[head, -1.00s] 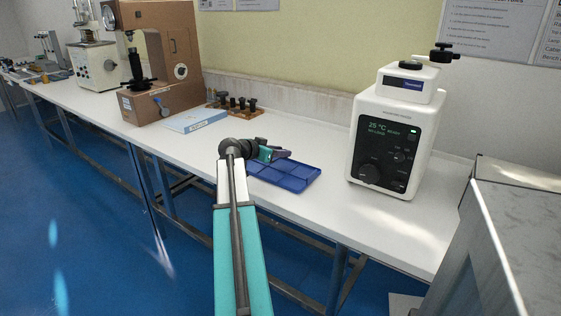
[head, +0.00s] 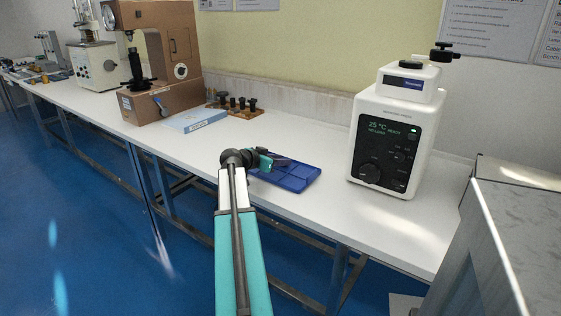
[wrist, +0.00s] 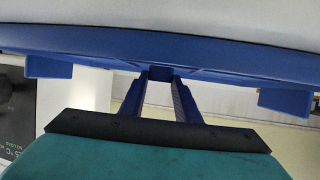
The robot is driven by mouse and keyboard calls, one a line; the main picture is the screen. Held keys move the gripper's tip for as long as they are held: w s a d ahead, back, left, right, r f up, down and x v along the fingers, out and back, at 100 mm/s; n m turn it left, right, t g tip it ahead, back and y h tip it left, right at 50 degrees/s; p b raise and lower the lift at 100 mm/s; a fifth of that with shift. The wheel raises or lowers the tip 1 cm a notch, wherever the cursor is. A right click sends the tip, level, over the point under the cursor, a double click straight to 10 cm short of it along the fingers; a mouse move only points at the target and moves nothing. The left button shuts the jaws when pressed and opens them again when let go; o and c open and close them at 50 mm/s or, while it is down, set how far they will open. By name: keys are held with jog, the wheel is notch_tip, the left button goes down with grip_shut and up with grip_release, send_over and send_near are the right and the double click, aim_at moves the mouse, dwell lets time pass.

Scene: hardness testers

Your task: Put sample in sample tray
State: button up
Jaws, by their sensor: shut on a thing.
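The sample tray (head: 300,186) is a shallow blue tray with compartments on the white bench, near its front edge. It also shows in the wrist view as a wide blue band (wrist: 230,60) close in front of the fingers. My gripper (head: 287,161) is low over the tray's back left part, its fingers pointing right. In the wrist view my gripper (wrist: 160,82) has its two fingers close together, shut on a small piece, which I take as the sample (wrist: 160,73). The sample is mostly hidden, and I cannot tell whether it touches the tray.
A white tester (head: 393,140) with a dark display stands right of the tray. A brown hardness tester (head: 160,60), a light blue booklet (head: 195,120) and a brown stand with dark posts (head: 235,106) are behind left. The bench between tray and back wall is clear.

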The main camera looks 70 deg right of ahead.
jog(key=o, duration=1.1)
jog(key=shift+c, duration=0.2)
jog(key=shift+r, duration=0.1)
jog(key=v, duration=1.2)
